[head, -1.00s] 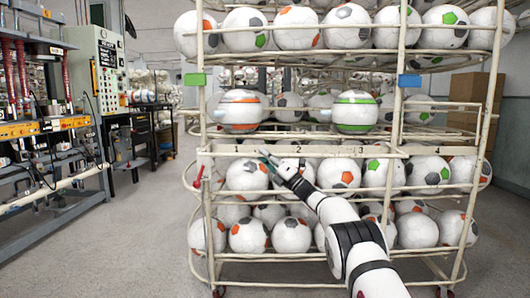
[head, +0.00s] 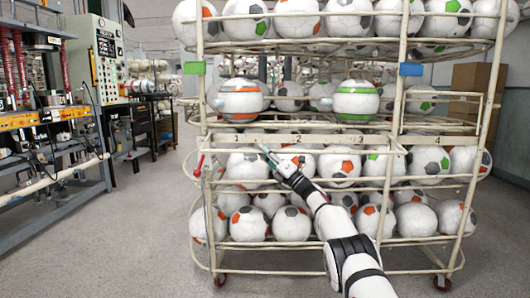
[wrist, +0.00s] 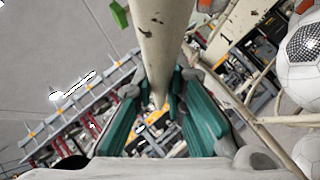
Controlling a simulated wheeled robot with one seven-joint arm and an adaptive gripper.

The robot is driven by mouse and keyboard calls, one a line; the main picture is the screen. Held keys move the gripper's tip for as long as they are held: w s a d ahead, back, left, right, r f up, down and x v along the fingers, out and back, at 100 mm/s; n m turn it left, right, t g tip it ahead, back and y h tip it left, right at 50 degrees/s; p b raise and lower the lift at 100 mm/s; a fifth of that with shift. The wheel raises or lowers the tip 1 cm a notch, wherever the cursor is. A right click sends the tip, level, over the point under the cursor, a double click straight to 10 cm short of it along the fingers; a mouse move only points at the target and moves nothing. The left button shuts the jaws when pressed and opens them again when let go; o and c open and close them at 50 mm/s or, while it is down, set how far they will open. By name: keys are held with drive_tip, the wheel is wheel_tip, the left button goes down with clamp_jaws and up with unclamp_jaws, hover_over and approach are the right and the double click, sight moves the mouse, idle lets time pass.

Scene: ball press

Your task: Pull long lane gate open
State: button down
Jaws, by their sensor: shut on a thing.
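The long lane gate is a cream bar (head: 345,151) across the front of the ball rack, spanning the lanes marked 1 to 3. It stands a little out from the numbered strip (head: 300,138). My gripper (head: 267,152) is at the bar near lanes 1 and 2. In the wrist view, a thick cream bar (wrist: 160,45) runs between the two teal fingers of my gripper (wrist: 160,112), which are closed around it. The exact contact is partly hidden by the fingers.
The rack holds rows of footballs (head: 340,165) behind its rails. A green tag (head: 194,68) and a blue tag (head: 411,69) mark its uprights. A press machine (head: 45,120) stands at the left. The grey floor (head: 130,235) between them is clear.

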drive_tip(key=shift+s+a, duration=0.1)
drive_tip(key=c, duration=1.6)
unclamp_jaws()
drive_tip(key=shift+r, duration=0.1)
drive_tip(key=shift+s+d+f, duration=0.2)
drive_tip(key=shift+d+f, duration=0.1)
drive_tip(key=shift+d, duration=0.1)
drive_tip(key=v, duration=1.1)
drive_tip(key=shift+f, duration=0.15)
drive_tip(key=shift+s, duration=0.15)
